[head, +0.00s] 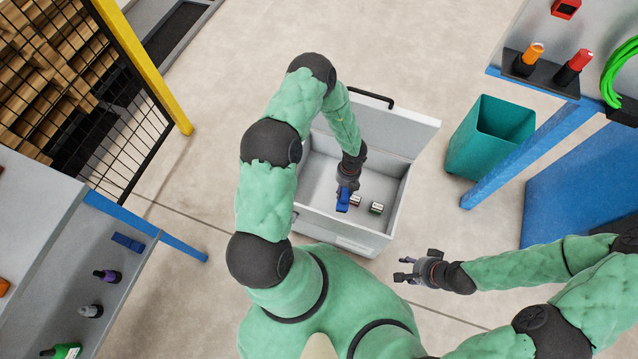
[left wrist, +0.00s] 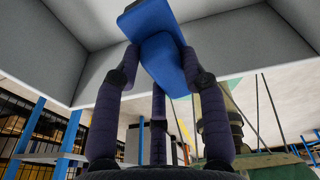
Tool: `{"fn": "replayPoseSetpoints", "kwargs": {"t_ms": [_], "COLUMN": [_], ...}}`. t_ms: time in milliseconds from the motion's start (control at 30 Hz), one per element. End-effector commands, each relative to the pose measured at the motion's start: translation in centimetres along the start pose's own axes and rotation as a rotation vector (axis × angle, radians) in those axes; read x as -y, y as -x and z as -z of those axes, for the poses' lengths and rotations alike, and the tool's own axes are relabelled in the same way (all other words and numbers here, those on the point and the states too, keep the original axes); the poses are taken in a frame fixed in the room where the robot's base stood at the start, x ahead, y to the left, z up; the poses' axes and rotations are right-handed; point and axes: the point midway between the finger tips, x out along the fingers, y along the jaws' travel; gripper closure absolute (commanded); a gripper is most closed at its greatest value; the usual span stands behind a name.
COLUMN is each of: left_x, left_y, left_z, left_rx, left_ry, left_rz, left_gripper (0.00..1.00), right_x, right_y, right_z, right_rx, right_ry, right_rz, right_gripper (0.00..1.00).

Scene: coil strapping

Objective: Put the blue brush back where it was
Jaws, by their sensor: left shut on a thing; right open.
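The blue brush (head: 343,200) is in my left gripper (head: 346,188), over the inside of an open grey-white case (head: 390,205) on the floor. In the left wrist view the brush (left wrist: 160,45) sits between the dark fingers (left wrist: 155,85), its body tilted and the case walls around it. I cannot tell if it touches the case bottom. My right gripper (head: 405,271) is open and empty, to the right of and in front of the case.
Small greenish-white items (head: 376,208) lie in the case, near the brush. Its lid (head: 410,133) stands open at the back. A left shelf (head: 115,265) holds a flat blue piece (head: 127,242) and bottles. A teal bin (head: 490,135) stands right; floor between is clear.

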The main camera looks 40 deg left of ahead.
Motion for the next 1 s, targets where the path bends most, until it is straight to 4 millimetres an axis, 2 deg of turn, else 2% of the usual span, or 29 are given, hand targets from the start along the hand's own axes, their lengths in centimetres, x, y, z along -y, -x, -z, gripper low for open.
{"fn": "replayPoseSetpoints", "kwargs": {"t_ms": [100, 367, 467, 767, 1000], "left_x": [0.5, 0.5, -0.7, -6.1, -9.0], "left_y": [-1.3, -2.4, -3.1, -5.8, -9.3], "left_z": [-0.4, -1.1, -1.9, -5.5, -7.7], "left_rx": [0.025, 0.045, 0.047, 0.048, 0.046], "left_ry": [0.115, 0.217, 0.224, 0.222, 0.218], "left_rz": [0.046, 0.078, 0.079, 0.078, 0.077], "left_gripper": [0.88, 0.88, 0.88, 0.88, 0.88], "right_x": [-0.2, -0.3, -0.5, -1.3, -2.0], "right_y": [-0.5, -0.8, -1.4, -3.7, -5.7], "right_z": [0.0, 0.1, 0.1, 0.1, 0.2], "right_rx": [0.0, 0.0, 0.0, 0.0, 0.0], "right_ry": [0.0, 0.0, 0.0, 0.0, 0.0], "right_rz": [0.0, 0.0, 0.0, 0.0, 0.0], "right_gripper": [0.54, 0.54, 0.54, 0.54, 0.54]}}
